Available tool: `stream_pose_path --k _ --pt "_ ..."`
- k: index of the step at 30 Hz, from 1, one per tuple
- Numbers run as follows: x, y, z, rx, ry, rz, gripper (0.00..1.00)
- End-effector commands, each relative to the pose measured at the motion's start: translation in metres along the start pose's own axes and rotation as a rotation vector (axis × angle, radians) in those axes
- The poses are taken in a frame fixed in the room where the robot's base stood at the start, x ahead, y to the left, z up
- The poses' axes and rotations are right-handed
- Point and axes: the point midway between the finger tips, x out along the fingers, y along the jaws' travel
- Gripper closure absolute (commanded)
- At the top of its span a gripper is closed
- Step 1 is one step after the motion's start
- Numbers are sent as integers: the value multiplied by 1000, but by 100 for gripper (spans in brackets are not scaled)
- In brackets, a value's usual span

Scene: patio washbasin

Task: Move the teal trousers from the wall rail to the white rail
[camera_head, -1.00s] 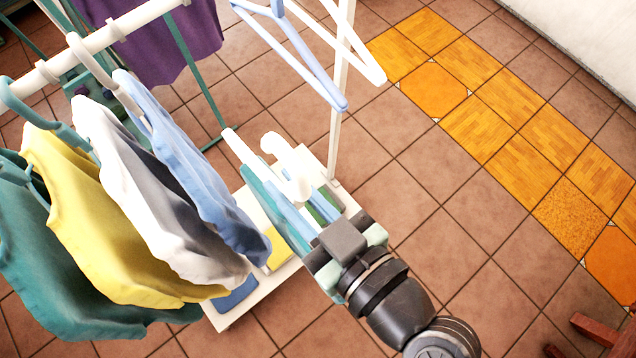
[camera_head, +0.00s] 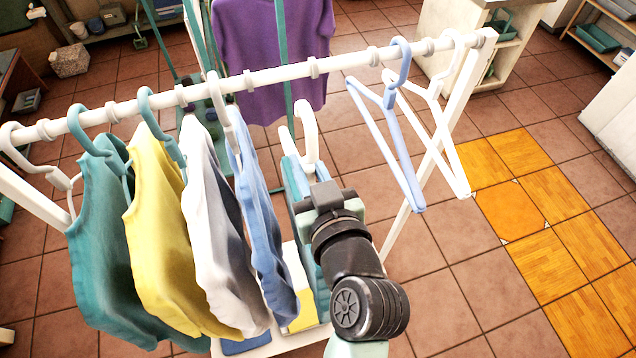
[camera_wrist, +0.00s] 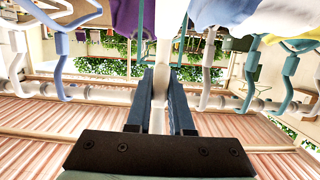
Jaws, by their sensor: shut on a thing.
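The white rail (camera_head: 265,79) crosses the head view with hangers on it. My gripper (camera_head: 303,168) is below and in front of the rail, shut on a white hanger. The hanger's curved hook (camera_head: 309,130) rises above the fingers and appears below the rail line. Teal cloth, seemingly the trousers (camera_head: 306,240), shows in a narrow strip beside and below my gripper, largely hidden by it. In the wrist view the white hanger (camera_wrist: 160,85) stands between my two dark fingers, with the white rail (camera_wrist: 98,94) beyond. The wall rail cannot be made out.
A teal shirt (camera_head: 98,235), yellow shirt (camera_head: 160,230), white-grey shirt (camera_head: 215,230) and blue garment (camera_head: 258,220) hang left of my gripper. Empty blue (camera_head: 388,140) and white (camera_head: 438,130) hangers hang right. A purple cloth (camera_head: 270,50) hangs behind. A gap lies around the middle.

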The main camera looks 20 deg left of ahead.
Motion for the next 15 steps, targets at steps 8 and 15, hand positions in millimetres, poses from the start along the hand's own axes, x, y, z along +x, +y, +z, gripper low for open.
stream_pose_path --k 8,15 --pt "47 0 -15 -3 7 -2 100" --pt "77 0 -20 -3 7 0 100"
